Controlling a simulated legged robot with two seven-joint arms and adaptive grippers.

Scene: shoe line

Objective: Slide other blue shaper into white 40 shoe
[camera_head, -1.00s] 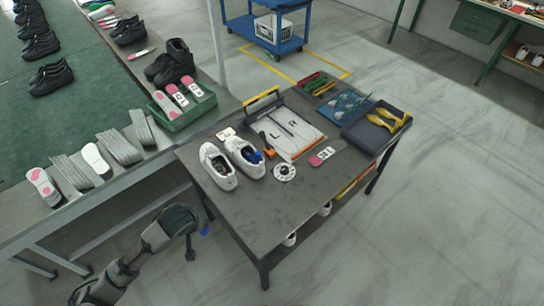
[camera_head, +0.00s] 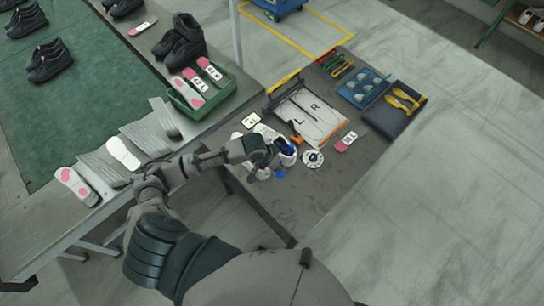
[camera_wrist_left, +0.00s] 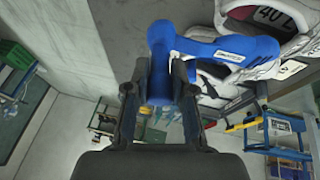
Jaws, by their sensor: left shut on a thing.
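Two white shoes stand side by side on the dark table. The right shoe (camera_head: 291,159) has a blue shaper (camera_head: 288,148) in its opening. The left shoe (camera_head: 262,173) is mostly hidden behind my left gripper (camera_head: 270,163). In the wrist view my left gripper (camera_wrist_left: 158,88) is shut on the other blue shaper (camera_wrist_left: 215,47), holding it close to a white shoe (camera_wrist_left: 290,45) with a "40" label. Its blue end also shows below the gripper in the head view (camera_head: 280,174). Whether it touches the shoe I cannot tell. My right gripper is not in view.
An L/R board (camera_head: 305,115), an orange-handled tool (camera_head: 295,133), a round white dial (camera_head: 313,159) and a pink-white insole (camera_head: 346,141) lie nearby. A dark tray with yellow shapers (camera_head: 385,121) is at the right. The table's front is clear.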

